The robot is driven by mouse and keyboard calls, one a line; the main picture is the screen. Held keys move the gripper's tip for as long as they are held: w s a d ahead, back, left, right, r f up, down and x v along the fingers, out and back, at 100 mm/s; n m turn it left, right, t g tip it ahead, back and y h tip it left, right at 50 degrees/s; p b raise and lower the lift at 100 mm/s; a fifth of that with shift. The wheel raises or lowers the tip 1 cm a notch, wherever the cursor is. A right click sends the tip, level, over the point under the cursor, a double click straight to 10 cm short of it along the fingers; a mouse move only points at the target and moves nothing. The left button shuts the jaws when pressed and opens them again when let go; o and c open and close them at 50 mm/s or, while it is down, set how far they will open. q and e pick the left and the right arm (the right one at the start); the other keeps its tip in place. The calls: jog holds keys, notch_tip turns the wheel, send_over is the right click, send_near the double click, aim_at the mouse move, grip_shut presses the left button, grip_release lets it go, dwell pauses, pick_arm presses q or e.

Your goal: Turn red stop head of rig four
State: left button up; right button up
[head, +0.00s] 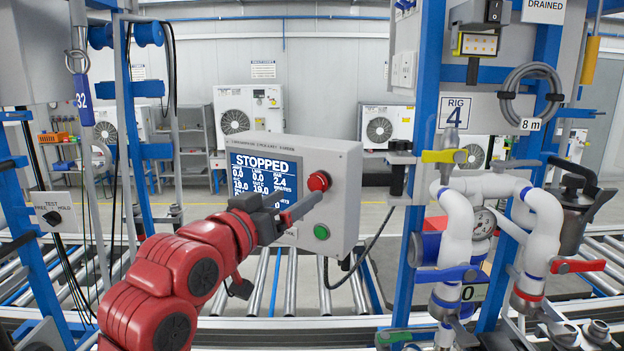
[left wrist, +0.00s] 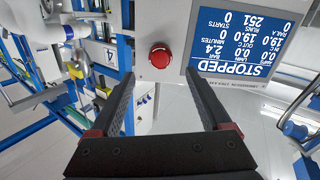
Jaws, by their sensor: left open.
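The red stop head (head: 318,181) is a round mushroom button on the right side of a grey control box (head: 346,200). The box's screen (head: 265,176) reads STOPPED, and a green button (head: 321,231) sits below the stop head. My left gripper (head: 305,205) is in front of the box, just below and left of the stop head. In the left wrist view the red stop head (left wrist: 160,56) lies beyond the open, empty fingertips (left wrist: 160,75), roughly centred between them. Contact is not visible. My right gripper is not in view.
The rig 4 sign (head: 454,113) hangs on a blue frame to the right, above white pipes (head: 456,225) with yellow, blue and red valve handles. A roller conveyor (head: 280,290) runs beneath the box. A cable hangs from the box's right side.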

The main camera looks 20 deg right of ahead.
aim_at(315, 185)
pick_arm(q)
jog(key=p+x, duration=0.2)
jog(key=x, duration=0.5)
jog(key=shift+w+d, duration=0.1)
jog(key=shift+w, duration=0.1)
